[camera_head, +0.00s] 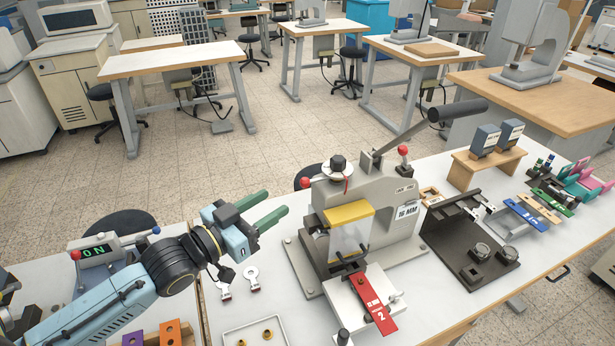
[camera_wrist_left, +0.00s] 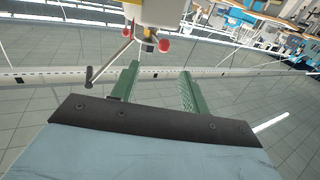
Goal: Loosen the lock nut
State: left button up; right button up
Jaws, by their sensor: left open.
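The foil stamping press (camera_head: 385,205) stands on the table in the middle of the head view. On its top are a black knob (camera_head: 338,162) and a pale round disc (camera_head: 338,173) with a small red part below; I cannot tell for sure which piece is the lock nut. My left gripper (camera_head: 276,203) is open and empty, with green fingers, left of the press and apart from it. In the left wrist view the open fingers (camera_wrist_left: 160,72) point toward a pale machine part (camera_wrist_left: 168,12) with red balls. My right gripper is not in view.
A yellow block (camera_head: 348,213) and a red tag (camera_head: 373,300) are at the press front. Its long lever (camera_head: 458,110) reaches up right. A tray (camera_head: 240,335), key-shaped pieces (camera_head: 252,280) and an "ON" box (camera_head: 97,255) lie left. A black fixture (camera_head: 470,245) stands right.

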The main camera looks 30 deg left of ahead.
aim_at(303, 184)
pick_arm(q)
jog(key=x, duration=0.9)
jog(key=shift+w+p, duration=0.25)
jog(key=shift+p, duration=0.05)
jog(key=shift+w+d, duration=0.3)
jog(key=shift+w, duration=0.4)
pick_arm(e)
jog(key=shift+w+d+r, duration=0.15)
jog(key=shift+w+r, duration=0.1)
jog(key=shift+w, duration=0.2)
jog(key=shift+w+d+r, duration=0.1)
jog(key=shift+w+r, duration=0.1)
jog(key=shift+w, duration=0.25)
